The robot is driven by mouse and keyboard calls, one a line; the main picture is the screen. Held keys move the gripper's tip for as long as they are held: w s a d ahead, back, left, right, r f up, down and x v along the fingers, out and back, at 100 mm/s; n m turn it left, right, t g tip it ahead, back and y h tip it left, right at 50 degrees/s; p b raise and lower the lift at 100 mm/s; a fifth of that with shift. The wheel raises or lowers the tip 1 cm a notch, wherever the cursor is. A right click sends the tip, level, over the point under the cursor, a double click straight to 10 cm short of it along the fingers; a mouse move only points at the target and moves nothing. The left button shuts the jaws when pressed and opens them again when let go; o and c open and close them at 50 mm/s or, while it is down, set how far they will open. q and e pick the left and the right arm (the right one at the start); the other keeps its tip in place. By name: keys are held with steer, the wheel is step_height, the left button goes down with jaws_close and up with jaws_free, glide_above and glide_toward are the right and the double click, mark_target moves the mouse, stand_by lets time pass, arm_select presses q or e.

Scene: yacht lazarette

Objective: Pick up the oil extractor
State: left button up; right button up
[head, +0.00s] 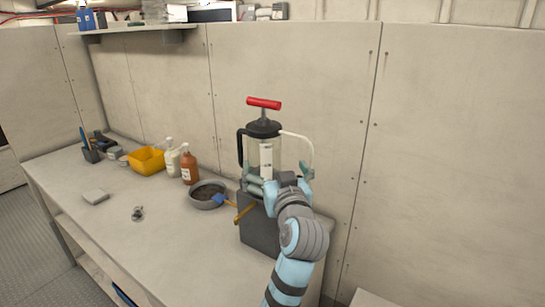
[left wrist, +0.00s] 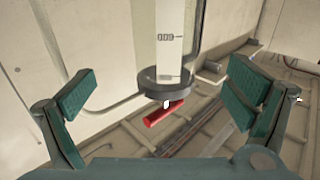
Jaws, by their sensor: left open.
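The oil extractor (head: 264,152) stands upright on a dark grey block (head: 259,232) at the right end of the bench. It has a clear cylinder, a black lid, a red T-handle, a black side handle and a pale hose. My left gripper (head: 281,178) is open in front of its lower body, hiding part of it. In the left wrist view the oil extractor (left wrist: 172,55) appears upside down, its black lid and red handle low in the picture. The fingers of my left gripper (left wrist: 163,92) are spread to either side, apart from it. My right gripper is not in view.
The bench (head: 150,215) also holds a grey bowl (head: 207,195) with a blue-and-orange brush, a brown bottle (head: 189,167), a white bottle (head: 172,158) and a yellow container (head: 146,160). A panelled wall (head: 330,80) stands close behind the extractor. The bench's front left is mostly clear.

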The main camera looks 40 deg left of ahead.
mark_target(262, 155)
arm_select(q)
steer(key=a, duration=0.1)
steer(key=w+a, duration=0.1)
steer(key=a, duration=0.3)
steer(key=shift+w+a+r, duration=0.2)
steer(key=shift+w+r, duration=0.05)
steer(key=shift+w, duration=0.05)
steer(key=w+a, duration=0.1)
steer(key=w, duration=0.1)
steer(key=w+a+p, duration=0.1)
steer(key=w, duration=0.1)
steer(key=shift+a, duration=0.3)
steer(key=shift+w+a+f, duration=0.15)
steer(key=shift+w+a, duration=0.1)
steer(key=shift+a, duration=0.1)
steer(key=shift+s, duration=0.15)
steer(key=shift+c, duration=1.3)
steer(key=c, duration=1.7)
